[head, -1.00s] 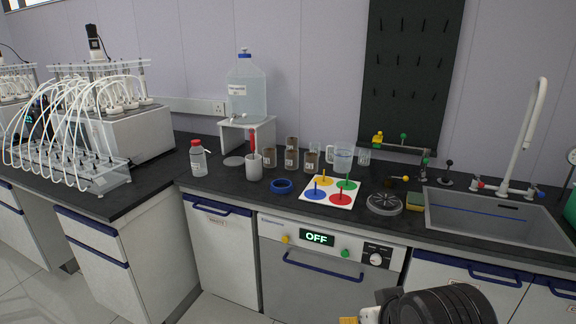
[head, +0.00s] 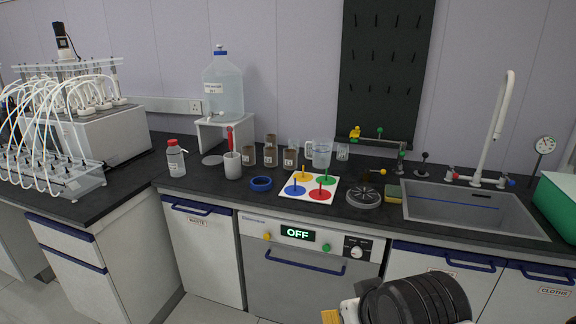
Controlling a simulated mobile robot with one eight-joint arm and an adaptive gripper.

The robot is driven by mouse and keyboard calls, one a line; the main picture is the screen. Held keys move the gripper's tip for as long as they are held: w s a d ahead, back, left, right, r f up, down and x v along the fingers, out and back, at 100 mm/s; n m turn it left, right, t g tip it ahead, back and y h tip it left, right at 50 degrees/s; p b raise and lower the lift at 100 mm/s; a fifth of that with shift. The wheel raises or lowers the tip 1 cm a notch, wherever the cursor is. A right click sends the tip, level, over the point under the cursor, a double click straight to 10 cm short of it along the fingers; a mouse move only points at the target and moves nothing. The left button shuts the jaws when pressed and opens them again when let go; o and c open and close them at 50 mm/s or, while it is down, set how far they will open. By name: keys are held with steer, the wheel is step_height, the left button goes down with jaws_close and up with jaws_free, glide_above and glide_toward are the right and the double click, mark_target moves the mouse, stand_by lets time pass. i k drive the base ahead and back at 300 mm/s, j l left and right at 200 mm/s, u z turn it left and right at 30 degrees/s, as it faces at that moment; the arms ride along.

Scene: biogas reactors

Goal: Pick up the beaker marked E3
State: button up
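Several small beakers with brown contents stand grouped on the dark counter, left of the clear jug. One is at the left (head: 249,156), one in the middle (head: 270,157), one at the right (head: 290,159) and one behind (head: 270,141). Pale labels show on the front ones, but the marks are too small to read, so I cannot tell which is E3. Part of my arm shows at the bottom right, well in front of the counter and far from the beakers. My gripper's fingers are not in view.
A blue ring (head: 261,183) and white board with coloured discs (head: 309,201) lie in front. A clear jug (head: 322,154) stands right. The sink (head: 470,207) is farther right.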

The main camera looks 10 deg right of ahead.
mark_target(247, 150)
steer(key=i+j+z, duration=0.15)
steer(key=i+j, duration=0.4)
steer(key=i, duration=0.15)
steer(key=i+j+z, duration=0.15)
steer(key=i+j, duration=0.45)
steer(key=i+j+z, duration=0.15)
steer(key=i+j, duration=0.5)
steer(key=i+j+z, duration=0.15)
steer(key=i+j, duration=0.45)
steer(key=j, duration=0.25)
